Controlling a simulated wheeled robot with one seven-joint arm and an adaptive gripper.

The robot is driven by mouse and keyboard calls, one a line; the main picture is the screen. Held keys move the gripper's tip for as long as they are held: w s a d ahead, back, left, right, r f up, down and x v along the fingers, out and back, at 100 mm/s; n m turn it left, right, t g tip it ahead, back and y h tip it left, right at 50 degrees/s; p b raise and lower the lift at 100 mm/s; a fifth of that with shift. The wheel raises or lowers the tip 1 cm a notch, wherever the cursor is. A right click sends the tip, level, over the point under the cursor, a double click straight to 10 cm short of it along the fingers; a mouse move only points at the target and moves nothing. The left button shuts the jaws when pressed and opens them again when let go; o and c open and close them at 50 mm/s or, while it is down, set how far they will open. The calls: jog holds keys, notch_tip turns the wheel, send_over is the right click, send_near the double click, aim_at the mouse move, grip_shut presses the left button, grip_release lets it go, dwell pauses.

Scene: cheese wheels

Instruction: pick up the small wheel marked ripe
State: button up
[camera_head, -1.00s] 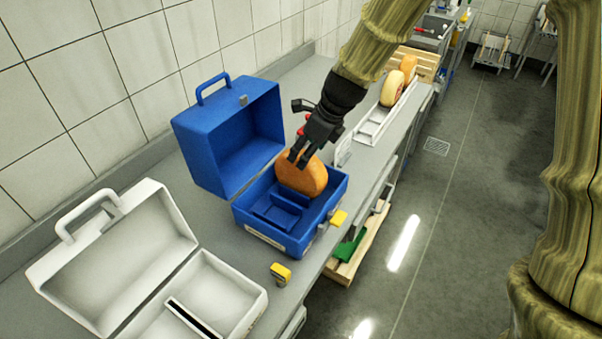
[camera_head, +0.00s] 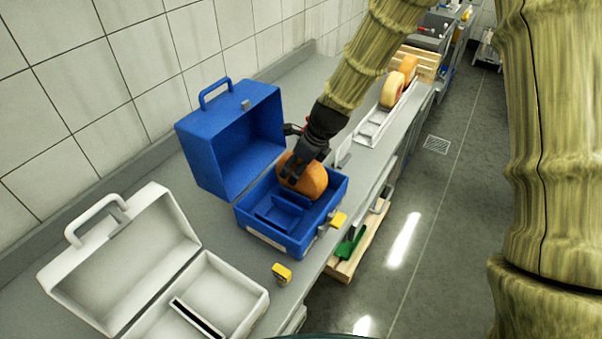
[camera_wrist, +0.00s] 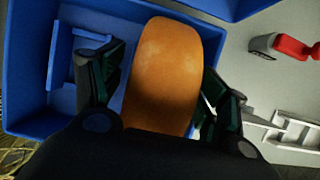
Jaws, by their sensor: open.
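An orange cheese wheel (camera_head: 309,180) stands on edge in the back part of the open blue case (camera_head: 267,239). No ripe mark can be read on it. My gripper (camera_head: 291,176) reaches down over this wheel, and its jaws are open. In the wrist view the orange wheel (camera_wrist: 165,75) lies between the two fingers, with a gap on the left side and the right finger close to it. Two more wheels, a pale one (camera_head: 391,91) and an orange one (camera_head: 408,68), stand in a white rack (camera_head: 372,128) farther back.
The blue lid (camera_head: 232,142) stands open behind the case. An open white case (camera_head: 125,260) is at the front left. A small yellow object (camera_head: 281,273) lies on the grey counter. A red-handled tool (camera_wrist: 295,47) lies beside the blue case.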

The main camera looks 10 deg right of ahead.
jog(key=shift+w+a+f, duration=0.1)
jog(key=shift+w+f, duration=0.05)
jog(key=shift+f, duration=0.4)
jog(key=c, duration=1.5)
jog(key=shift+w+r, duration=0.1)
